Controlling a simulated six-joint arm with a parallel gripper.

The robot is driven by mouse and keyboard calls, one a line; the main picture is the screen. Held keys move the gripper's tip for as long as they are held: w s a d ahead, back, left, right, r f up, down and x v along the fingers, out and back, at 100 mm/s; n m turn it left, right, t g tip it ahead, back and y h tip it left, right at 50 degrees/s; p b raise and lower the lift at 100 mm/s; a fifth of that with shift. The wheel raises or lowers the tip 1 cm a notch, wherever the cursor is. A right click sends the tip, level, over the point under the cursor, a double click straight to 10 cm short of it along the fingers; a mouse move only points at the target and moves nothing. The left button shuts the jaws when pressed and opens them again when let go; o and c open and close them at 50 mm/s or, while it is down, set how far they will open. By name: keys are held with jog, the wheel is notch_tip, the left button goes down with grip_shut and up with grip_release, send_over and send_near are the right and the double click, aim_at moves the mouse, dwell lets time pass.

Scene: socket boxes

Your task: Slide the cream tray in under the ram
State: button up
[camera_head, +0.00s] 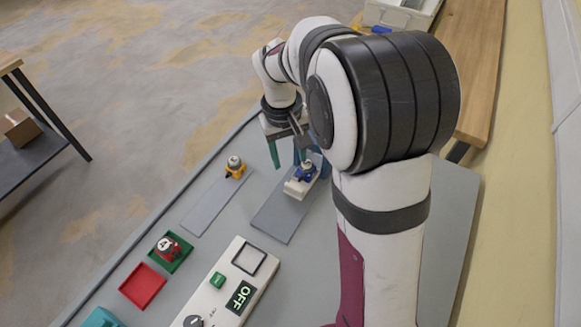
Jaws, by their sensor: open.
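The cream tray (297,190) sits at the far end of a dark grey strip (283,218) on the table, with a small blue object (305,171) on it. My gripper (287,161) is open, its teal fingers pointing down just behind and left of the tray. I cannot tell whether a finger touches the tray. A dark blue upright part (324,166) shows right beside the tray, partly behind my arm. I cannot make out the ram clearly; my arm covers much of that area.
Green (172,254) and red (143,286) trays lie front left. A white panel (231,285) with an OFF sign (240,298) lies in front.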

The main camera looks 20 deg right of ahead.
jog(key=s+a+n, duration=0.1)
jog(key=n, duration=0.3)
jog(key=a+f+n, duration=0.1)
jog(key=n, duration=0.4)
jog(key=s+f+n, duration=0.1)
jog(key=n, duration=0.4)
jog(key=shift+s+a+f+t+h, duration=0.15)
jog(key=shift+s+a+t+h, duration=0.15)
jog(key=shift+a+t+h, duration=0.1)
jog(key=c, duration=0.5)
jog(key=n, duration=0.3)
jog(key=s+a+f+n, duration=0.1)
jog(key=n, duration=0.5)
jog(key=shift+s+a+f+t, duration=0.15)
jog(key=shift+s+a+t, duration=0.15)
jog(key=shift+s+a, duration=0.05)
grip_shut()
jog(key=f+n, duration=0.1)
jog(key=f, duration=0.2)
jog(key=d+f+n, duration=0.1)
jog(key=f, duration=0.3)
jog(key=w+f+n, duration=0.1)
jog(key=f, duration=0.2)
jog(key=shift+d+f, duration=0.15)
jog(key=shift+f, duration=0.1)
jog(key=shift+w+d+r, duration=0.2)
jog(key=shift+w+d, duration=0.75)
jog(key=shift+w, duration=0.15)
jog(key=shift+w+d, duration=0.45)
